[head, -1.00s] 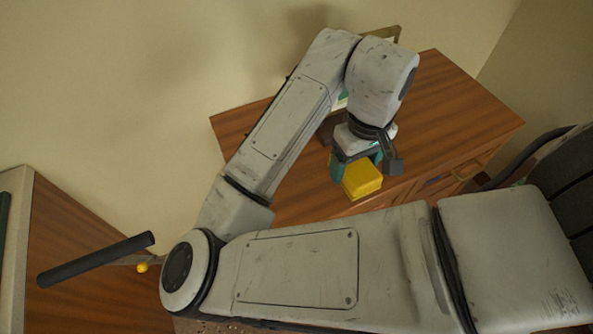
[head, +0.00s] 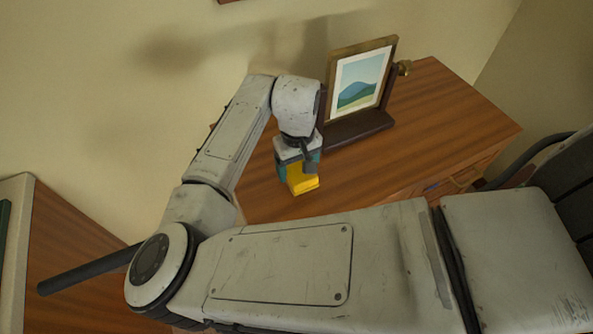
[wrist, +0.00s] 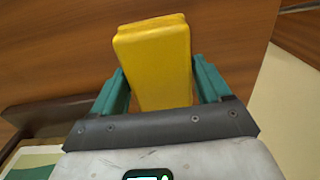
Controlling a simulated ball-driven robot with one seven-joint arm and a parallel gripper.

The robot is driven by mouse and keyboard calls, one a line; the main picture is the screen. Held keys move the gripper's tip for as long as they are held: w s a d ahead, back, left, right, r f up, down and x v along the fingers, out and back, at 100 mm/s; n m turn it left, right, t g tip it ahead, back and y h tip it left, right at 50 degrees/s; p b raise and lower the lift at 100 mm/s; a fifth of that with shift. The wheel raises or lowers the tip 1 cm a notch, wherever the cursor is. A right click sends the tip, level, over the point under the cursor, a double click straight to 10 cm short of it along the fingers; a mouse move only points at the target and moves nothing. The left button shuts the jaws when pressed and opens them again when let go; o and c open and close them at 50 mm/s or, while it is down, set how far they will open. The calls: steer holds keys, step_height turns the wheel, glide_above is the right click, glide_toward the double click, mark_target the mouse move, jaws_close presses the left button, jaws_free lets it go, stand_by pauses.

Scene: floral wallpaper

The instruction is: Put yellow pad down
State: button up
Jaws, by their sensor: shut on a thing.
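The yellow pad (head: 302,180) is a small yellow block held between the teal fingers of my gripper (head: 298,165). In the head view it hangs over the left part of the brown wooden dresser (head: 430,120); I cannot tell how far it is above the top. In the wrist view the yellow pad (wrist: 155,62) sits between the two teal fingers of my gripper (wrist: 160,88), with wood behind it.
A framed landscape picture (head: 360,82) on a dark stand (head: 358,130) stands on the dresser, just right of my gripper. The dresser's right side is clear. A dark chair (head: 570,180) is at the right edge. Another wooden cabinet (head: 75,235) is at the lower left.

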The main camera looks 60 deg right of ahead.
mark_target(297, 166)
steer(key=shift+w+f+p, duration=0.1)
steer(key=shift+f+p, duration=0.35)
steer(key=shift+f, duration=1.05)
steer(key=shift+c, duration=0.4)
steer(key=o, duration=1)
steer(key=shift+f, duration=0.1)
steer(key=shift+f+b, duration=0.2)
steer(key=shift+b, duration=0.25)
steer(key=r, duration=1.1)
steer(key=shift+s+a, duration=0.15)
steer(key=shift+s, duration=0.1)
